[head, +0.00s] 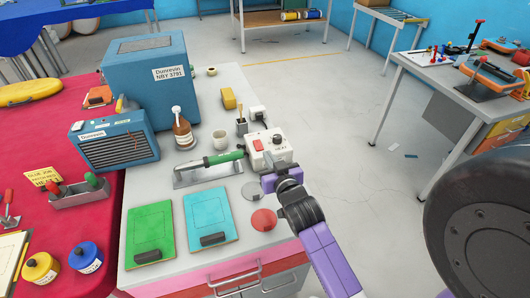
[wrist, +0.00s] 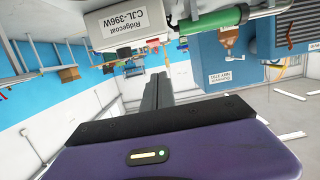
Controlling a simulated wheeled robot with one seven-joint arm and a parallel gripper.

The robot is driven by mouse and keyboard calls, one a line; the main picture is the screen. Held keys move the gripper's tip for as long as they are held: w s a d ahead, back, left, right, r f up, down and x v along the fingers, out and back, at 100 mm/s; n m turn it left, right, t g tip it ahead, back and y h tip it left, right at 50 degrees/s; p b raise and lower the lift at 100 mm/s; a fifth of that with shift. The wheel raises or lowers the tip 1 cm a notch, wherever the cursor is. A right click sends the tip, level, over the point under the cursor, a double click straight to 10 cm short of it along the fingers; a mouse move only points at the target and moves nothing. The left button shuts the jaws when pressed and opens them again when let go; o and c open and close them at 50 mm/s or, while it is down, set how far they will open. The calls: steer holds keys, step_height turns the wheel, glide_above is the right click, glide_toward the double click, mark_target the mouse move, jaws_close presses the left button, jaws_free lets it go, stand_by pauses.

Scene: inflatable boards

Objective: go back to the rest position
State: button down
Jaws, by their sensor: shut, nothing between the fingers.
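My gripper (head: 270,172) is over the right part of the grey-topped bench (head: 180,263), close to a white control box (head: 265,147) with a red switch. In the wrist view its dark fingers (wrist: 157,88) are together with nothing between them. My purple arm reaches in from the lower right of the head view. I cannot tell whether the fingers touch the box. The box also shows in the wrist view (wrist: 125,25), upside down, beside a green-handled tool (wrist: 215,19).
The bench holds the green-handled tool (head: 207,168), a brown bottle (head: 182,132), green (head: 149,225) and turquoise (head: 209,212) boards, a red disc (head: 263,220) and a big blue machine (head: 150,80). A red-covered table (head: 85,215) adjoins left. Open floor (head: 350,150) lies to the right.

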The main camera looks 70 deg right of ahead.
steer(key=shift+s+a, duration=0.35)
steer(key=shift+a, duration=0.05)
steer(key=shift+r, duration=0.1)
stand_by(0.3)
steer(key=s+a+r+n+t+y, duration=0.2)
steer(key=a+r+t, duration=0.1)
steer(key=a, duration=0.7)
steer(key=s+a+r+n+t+y, duration=0.2)
steer(key=a+r+n+t, duration=0.1)
steer(key=a, duration=0.7)
steer(key=s+a+n+g+y, duration=0.1)
steer(key=s+a+n+y, duration=0.4)
steer(key=s+a+y, duration=0.3)
steer(key=s+a+b, duration=0.1)
steer(key=s+a, duration=0.3)
steer(key=a, duration=0.2)
steer(key=shift+f, duration=0.35)
